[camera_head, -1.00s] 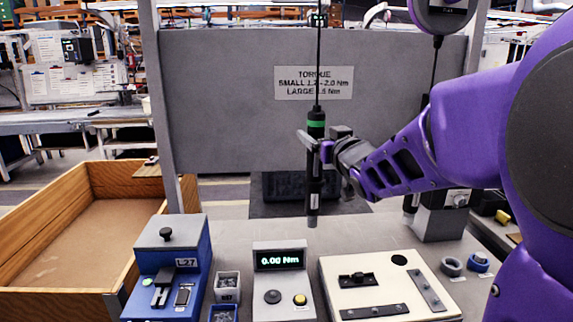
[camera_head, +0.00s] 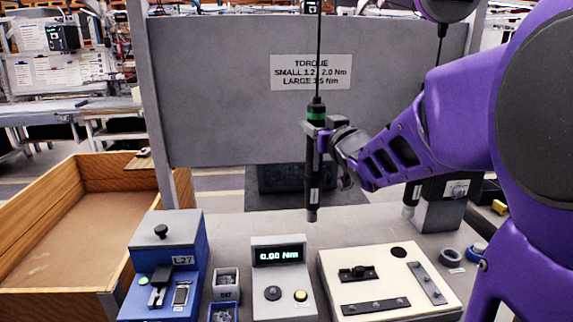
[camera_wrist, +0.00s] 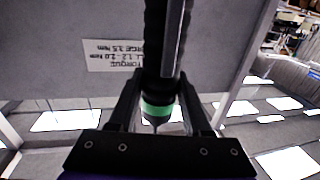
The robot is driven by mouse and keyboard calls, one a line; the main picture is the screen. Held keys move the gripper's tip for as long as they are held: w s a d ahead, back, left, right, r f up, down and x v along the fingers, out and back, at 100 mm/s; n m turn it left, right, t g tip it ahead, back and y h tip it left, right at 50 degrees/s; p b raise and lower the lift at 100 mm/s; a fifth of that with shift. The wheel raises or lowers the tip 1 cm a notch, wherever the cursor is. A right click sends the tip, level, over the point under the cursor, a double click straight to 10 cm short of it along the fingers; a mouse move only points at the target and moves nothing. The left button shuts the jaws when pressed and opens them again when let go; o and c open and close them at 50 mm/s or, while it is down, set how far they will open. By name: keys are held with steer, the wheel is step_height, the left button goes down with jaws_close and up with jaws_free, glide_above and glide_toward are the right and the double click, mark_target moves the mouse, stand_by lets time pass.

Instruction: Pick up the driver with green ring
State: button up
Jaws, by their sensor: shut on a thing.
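The driver with the green ring (camera_head: 313,170) is black and hangs upright from a cable above the bench. Its green ring is near its top, beside my gripper (camera_head: 318,130). In the wrist view, the driver (camera_wrist: 162,45) runs between the two fingers of my gripper (camera_wrist: 160,95), with the green ring close to the palm. The driver's lower tip is clear of the bench. A second driver (camera_head: 412,195) hangs at the right, partly hidden behind my arm; its ring does not show.
A torque tester (camera_head: 280,255) reads 0.00 Nm. A blue feeder (camera_head: 165,262) stands left of it, with small screw bins (camera_head: 226,285) between. A cream work plate (camera_head: 385,265) lies at right. A wooden crate (camera_head: 60,225) is far left. A grey panel (camera_head: 220,90) stands behind.

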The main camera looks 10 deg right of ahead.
jaws_close()
stand_by(0.7)
steer(key=shift+r, duration=0.1)
